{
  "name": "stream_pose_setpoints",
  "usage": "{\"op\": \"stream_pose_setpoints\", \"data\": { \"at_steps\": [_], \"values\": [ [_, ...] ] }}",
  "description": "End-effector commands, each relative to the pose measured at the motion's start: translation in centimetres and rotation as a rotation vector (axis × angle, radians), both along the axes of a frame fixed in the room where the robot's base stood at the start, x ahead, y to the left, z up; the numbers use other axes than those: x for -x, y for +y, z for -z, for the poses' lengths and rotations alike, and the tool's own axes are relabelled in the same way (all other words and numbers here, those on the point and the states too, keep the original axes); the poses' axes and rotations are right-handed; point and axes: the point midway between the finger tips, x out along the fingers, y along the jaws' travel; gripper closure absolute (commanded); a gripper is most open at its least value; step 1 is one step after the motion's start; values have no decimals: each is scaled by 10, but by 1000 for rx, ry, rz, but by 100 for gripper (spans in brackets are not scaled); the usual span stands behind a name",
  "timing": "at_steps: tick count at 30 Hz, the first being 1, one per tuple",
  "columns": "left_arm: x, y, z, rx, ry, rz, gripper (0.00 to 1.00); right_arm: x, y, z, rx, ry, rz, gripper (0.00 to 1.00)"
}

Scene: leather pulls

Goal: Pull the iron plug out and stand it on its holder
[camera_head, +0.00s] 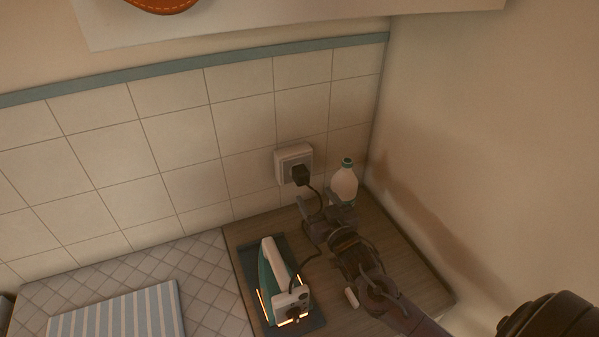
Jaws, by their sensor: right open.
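The black plug (301,174) sits in the white wall socket (284,164), its cord running down behind my right gripper. The teal and white iron (277,272) rests on a dark mat or plate (311,317), with an orange glow along its lower edges. I cannot tell whether this dark piece is the holder. My right gripper (322,211) is open, below the plug and apart from it, over the wooden counter. My left gripper is not in view.
A white bottle with a green cap (344,181) stands close behind my right gripper, near the wall corner. A small white cylinder (351,297) is beside my right arm. A striped cloth or board (118,314) lies on the tiled surface at left. The wooden counter (412,268) is clear at right.

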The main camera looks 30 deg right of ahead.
Motion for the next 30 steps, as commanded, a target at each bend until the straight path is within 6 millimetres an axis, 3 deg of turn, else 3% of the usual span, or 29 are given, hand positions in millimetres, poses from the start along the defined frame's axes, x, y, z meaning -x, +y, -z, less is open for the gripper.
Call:
{"op": "stream_pose_setpoints", "data": {
  "at_steps": [8, 21, 30],
  "values": [
    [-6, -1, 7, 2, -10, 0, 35, -10, 0, 2, 1, -1, 0, 38],
    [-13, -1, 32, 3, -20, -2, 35, -70, -4, 1, 0, -2, 1, 38],
    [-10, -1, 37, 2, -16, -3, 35, -89, -5, 1, 0, 1, 1, 38]
  ]
}}
